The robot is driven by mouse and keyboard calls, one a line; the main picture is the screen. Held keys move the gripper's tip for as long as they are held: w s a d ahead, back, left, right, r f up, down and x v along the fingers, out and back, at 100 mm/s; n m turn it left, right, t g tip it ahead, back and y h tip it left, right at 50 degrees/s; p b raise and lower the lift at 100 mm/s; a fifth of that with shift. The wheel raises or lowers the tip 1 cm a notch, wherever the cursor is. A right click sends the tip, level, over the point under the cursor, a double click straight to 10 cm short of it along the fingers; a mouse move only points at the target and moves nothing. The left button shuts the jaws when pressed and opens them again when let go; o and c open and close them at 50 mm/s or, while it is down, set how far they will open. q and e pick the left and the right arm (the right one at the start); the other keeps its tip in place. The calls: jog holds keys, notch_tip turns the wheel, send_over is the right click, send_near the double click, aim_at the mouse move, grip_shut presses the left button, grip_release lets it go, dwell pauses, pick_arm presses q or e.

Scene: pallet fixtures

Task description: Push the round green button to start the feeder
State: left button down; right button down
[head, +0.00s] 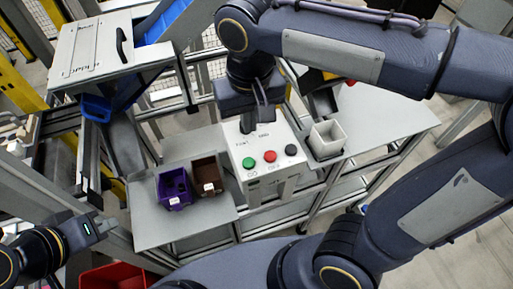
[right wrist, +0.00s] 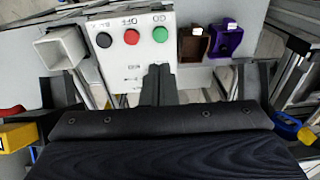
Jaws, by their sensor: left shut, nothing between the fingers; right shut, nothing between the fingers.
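The round green button (head: 248,162) is on the white control box (head: 262,178), left of a red button (head: 270,156) and a black button (head: 291,149). My right gripper (head: 246,126) is shut and empty, pointing down over the far part of the box, beyond the green button. In the right wrist view the green button (right wrist: 160,34) is uncovered, in line with the shut fingers (right wrist: 158,75) and apart from them in the picture. The fingers' height above the box is hard to tell. My left gripper (head: 104,227) is shut and empty at the lower left, away from the box.
A purple bin (head: 173,199) and a brown bin (head: 208,178) stand on the grey table left of the box. A pale square container (head: 328,139) stands to its right. A red crate (head: 118,278) is low at the front left. A white-topped machine (head: 95,45) stands at the back left.

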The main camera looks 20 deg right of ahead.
aim_at(249, 162)
dwell(0.3)
jog(key=f, duration=1.4)
jog(key=shift+w+a+p, duration=0.1)
jog(key=shift+w+p, duration=0.2)
jog(key=shift+w, duration=0.05)
